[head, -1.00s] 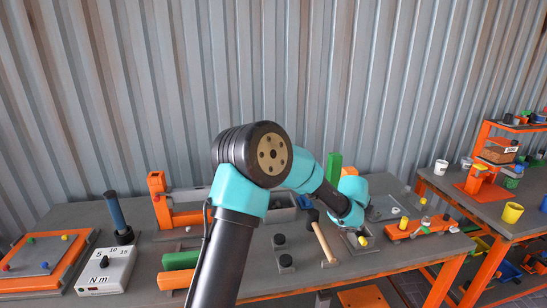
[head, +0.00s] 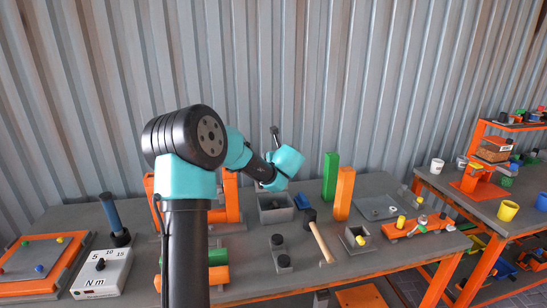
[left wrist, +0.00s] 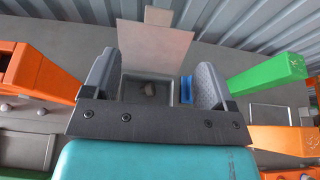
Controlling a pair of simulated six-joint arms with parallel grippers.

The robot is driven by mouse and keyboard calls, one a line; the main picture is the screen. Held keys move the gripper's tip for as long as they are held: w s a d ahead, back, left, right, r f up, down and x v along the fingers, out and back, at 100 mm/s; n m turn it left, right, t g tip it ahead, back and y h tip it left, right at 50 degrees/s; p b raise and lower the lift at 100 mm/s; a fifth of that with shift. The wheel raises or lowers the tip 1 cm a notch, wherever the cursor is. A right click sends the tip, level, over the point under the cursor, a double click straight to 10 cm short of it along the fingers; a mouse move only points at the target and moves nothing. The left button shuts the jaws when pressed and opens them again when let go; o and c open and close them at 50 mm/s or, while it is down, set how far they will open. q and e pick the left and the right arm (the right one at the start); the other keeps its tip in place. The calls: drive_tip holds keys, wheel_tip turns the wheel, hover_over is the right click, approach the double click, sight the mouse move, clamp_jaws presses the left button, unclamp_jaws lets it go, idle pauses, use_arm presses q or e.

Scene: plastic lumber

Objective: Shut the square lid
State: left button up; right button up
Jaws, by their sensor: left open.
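The open grey box (head: 276,214) stands at the back middle of the bench in the head view. In the left wrist view its inside (left wrist: 136,96) shows a small brownish lump. A square pale lid (left wrist: 153,48) stands raised at the box's far side, with a narrower tab on top; in the head view I cannot make it out clearly. My left gripper (left wrist: 155,87) is open, its fingers framing the box and lid with nothing between them that I can see touching. In the head view its fingers are mostly hidden by my wrist. My right gripper is not in view.
A blue piece (head: 303,201) sits just right of the box. A green block (head: 330,177) and an orange block (head: 344,194) stand upright farther right. An orange frame (head: 231,196) is on the left. A hammer (head: 320,242) lies in front.

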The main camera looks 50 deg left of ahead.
use_arm(q)
drive_tip(key=shift+a, duration=0.1)
drive_tip(key=x, duration=1.7)
drive_tip(key=shift+f, duration=0.2)
drive_tip(key=c, duration=1.3)
drive_tip(key=shift+w, duration=0.1)
